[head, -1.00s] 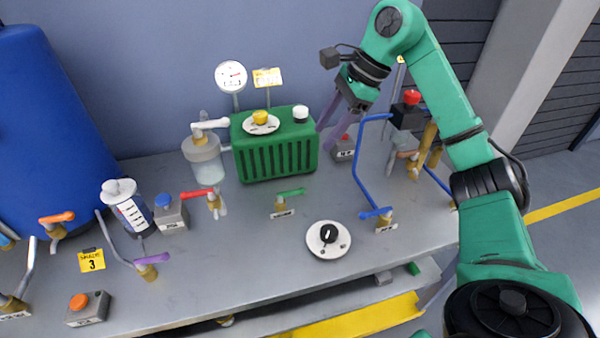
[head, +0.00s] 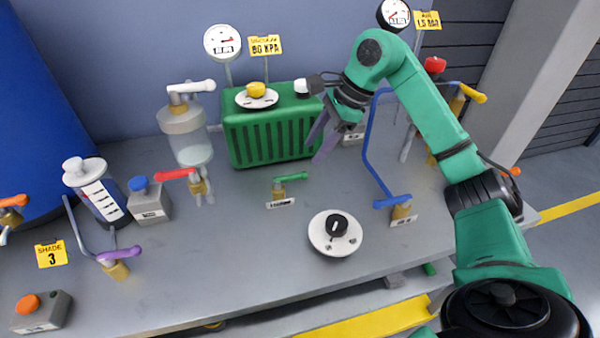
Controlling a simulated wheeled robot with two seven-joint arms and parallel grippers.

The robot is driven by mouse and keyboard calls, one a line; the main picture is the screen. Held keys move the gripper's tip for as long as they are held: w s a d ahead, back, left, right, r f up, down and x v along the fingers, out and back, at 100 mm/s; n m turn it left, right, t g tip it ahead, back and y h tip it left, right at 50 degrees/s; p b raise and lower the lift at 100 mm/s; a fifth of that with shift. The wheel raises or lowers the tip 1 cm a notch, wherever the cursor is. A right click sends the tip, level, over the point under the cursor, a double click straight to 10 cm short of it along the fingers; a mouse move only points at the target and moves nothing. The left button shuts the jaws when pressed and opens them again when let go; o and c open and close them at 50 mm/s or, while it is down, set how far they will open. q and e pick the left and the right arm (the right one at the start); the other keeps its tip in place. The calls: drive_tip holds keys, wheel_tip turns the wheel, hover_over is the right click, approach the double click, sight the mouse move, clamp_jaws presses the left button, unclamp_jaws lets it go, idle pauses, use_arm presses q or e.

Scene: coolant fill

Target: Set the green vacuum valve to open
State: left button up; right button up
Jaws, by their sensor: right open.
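The green vacuum valve (head: 291,178) is a small brass valve with a green lever, standing on the bench in front of the green ribbed tank. Its lever points to the right, and a small label plate lies at its foot. My right gripper (head: 317,148) is open and empty, with its two purple-grey fingers pointing down. It hangs above and to the right of the green lever, in front of the tank's right side, apart from the valve. My left gripper is not in view.
The green tank (head: 268,140) stands behind the valve. A red-handled valve (head: 197,184) is to its left and a black knob on a white dial (head: 335,233) in front. A blue-handled valve (head: 401,207) with a tall blue pipe stands right. Bare bench lies around the green valve.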

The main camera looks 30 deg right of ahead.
sight(297, 174)
drive_tip(key=x, duration=0.8)
drive_tip(key=shift+w+f, duration=0.15)
drive_tip(key=shift+f, duration=0.15)
clamp_jaws()
idle(0.8)
